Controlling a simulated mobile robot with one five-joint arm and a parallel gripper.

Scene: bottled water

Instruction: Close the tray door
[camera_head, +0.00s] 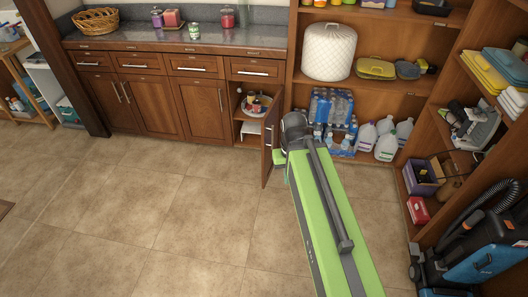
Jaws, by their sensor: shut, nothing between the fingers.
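The wooden cabinet door (268,151) stands open at the right end of the lower cabinets, swung outward and seen nearly edge-on. Behind it the open cabinet shows a shelf with a round tray (246,108) holding small items, and a white thing lower down. My green arm reaches from the bottom of the view to the door's right side. My gripper (280,158) is low at the arm's far end, just right of the door, small and mostly hidden by my arm; it is shut and empty. I cannot tell whether it touches the door.
Bottled water packs (331,108) and several jugs (387,146) stand on the low shelf to the right. A blue vacuum cleaner (485,255) stands at the lower right. The tiled floor (150,210) left of the door is clear.

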